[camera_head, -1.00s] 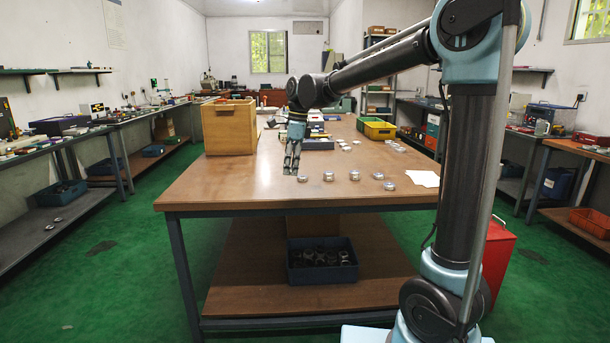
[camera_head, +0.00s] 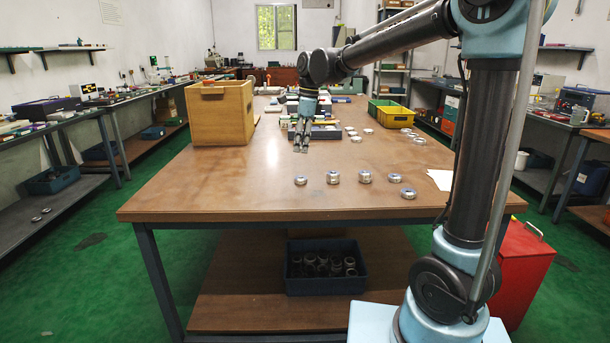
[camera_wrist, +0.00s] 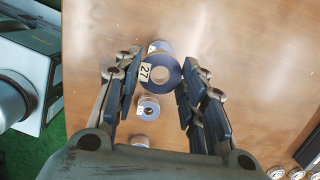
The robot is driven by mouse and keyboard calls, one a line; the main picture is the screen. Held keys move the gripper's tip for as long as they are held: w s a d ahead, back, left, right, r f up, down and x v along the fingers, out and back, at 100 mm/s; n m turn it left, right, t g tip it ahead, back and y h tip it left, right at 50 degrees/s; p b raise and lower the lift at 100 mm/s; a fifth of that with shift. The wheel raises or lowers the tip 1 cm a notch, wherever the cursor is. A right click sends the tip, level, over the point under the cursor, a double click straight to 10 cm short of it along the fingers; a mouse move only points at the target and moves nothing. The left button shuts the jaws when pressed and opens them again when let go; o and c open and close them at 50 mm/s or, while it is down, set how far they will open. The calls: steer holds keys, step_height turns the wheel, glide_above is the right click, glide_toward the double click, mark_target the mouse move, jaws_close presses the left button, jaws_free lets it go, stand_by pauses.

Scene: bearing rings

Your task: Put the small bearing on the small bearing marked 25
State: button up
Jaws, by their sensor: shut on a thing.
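My gripper (camera_head: 301,148) hangs above the table, behind the left end of the front row of bearings. In the wrist view my gripper (camera_wrist: 160,80) is shut on a blue-faced ring bearing (camera_wrist: 172,83) with a tag that reads 27. Smaller bearings lie on the table below: one (camera_wrist: 160,46) partly behind the held ring, one (camera_wrist: 149,108) between the fingers, and one (camera_wrist: 140,141) nearer the palm. Their tags are too small to read, so I cannot tell which is marked 25. In the head view the leftmost front bearing (camera_head: 300,181) lies below the gripper.
Other front bearings (camera_head: 365,177) run along the table (camera_head: 230,185) to the right. More bearings lie farther back. A wooden box (camera_head: 221,113) stands at left, yellow (camera_head: 396,117) and green bins at back right, and paper (camera_head: 440,179) at the right edge. The front left is clear.

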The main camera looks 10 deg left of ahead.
steer(key=shift+w+f, duration=0.2)
glide_above(301, 178)
steer(key=f, duration=0.4)
steer(key=shift+w+d+f, duration=0.1)
steer(key=shift+w+f, duration=0.2)
steer(key=shift+f, duration=2.5)
steer(key=o, duration=1.1)
steer(key=shift+f, duration=0.1)
steer(key=shift+o, duration=0.2)
